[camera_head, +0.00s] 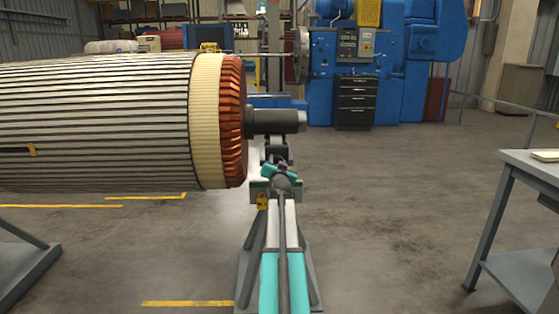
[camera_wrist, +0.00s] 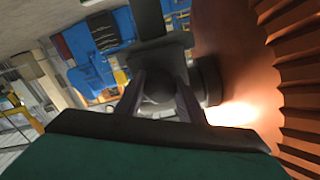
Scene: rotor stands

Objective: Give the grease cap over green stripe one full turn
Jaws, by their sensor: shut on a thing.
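My gripper (camera_wrist: 158,98) is shut on a dark rounded knob (camera_wrist: 158,86), which looks like the grease cap. The two fingers stand on either side of it in the wrist view. In the head view my arm reaches forward to the stand under the rotor's shaft end (camera_head: 275,121). There my wrist hides the cap and most of the fingers. I cannot make out a green stripe beside the held cap, nor the cap's turn angle.
The large rotor (camera_head: 110,120) lies level at the left. Its copper end ring (camera_head: 233,120) is close to the right of my gripper in the wrist view. A grey workbench (camera_head: 530,168) stands at the right. The floor between is clear. Blue machines stand behind.

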